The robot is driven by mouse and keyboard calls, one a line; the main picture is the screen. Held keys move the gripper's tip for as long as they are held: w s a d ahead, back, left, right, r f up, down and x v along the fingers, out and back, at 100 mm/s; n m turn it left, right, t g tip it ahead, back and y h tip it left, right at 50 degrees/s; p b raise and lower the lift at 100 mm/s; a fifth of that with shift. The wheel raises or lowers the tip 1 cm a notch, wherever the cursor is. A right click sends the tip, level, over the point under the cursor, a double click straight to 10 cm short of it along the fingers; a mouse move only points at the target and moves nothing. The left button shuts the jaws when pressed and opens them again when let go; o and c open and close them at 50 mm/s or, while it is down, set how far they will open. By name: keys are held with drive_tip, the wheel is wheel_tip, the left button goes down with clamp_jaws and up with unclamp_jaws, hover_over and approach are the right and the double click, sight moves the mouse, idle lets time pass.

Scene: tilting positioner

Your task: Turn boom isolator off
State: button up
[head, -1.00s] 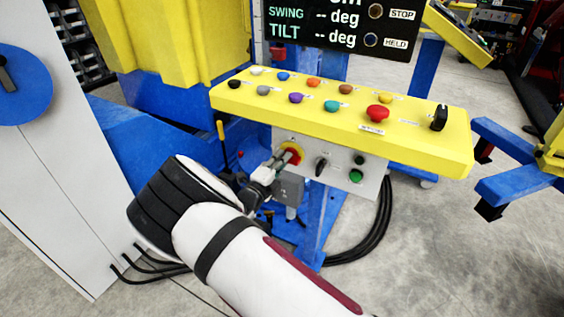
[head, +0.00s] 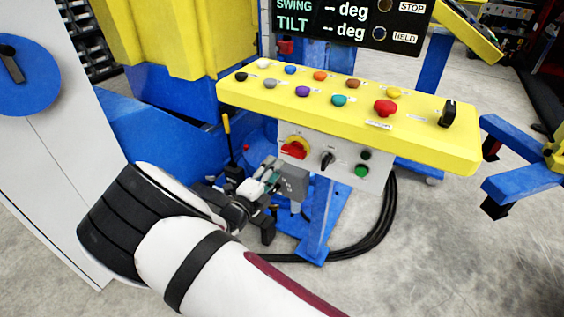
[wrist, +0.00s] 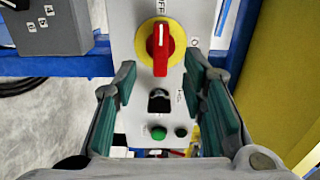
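The boom isolator is a red rotary handle (head: 293,151) on a yellow round plate (head: 297,141), on the grey panel under the yellow console. In the wrist view the red handle (wrist: 160,46) lies along the picture's vertical, with partly cut-off OFF lettering beyond its top end and an O mark to the right. In the head view it lies roughly level. My gripper (wrist: 162,78) is open and empty, its teal-padded fingers apart, with the handle ahead of the gap and not touched. In the head view my gripper (head: 268,178) is below and left of the handle.
A black selector (head: 327,159) and a green button (head: 362,171) sit right of the handle. A grey box (head: 293,182) hangs close below it. The yellow console (head: 345,110) with coloured buttons overhangs the panel. A yellow-topped lever (head: 227,125) stands to the left.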

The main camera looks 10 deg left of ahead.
drive_tip(key=v, duration=0.3)
drive_tip(key=shift+s+a, duration=0.1)
drive_tip(key=shift+s, duration=0.2)
drive_tip(key=shift+s, duration=0.1)
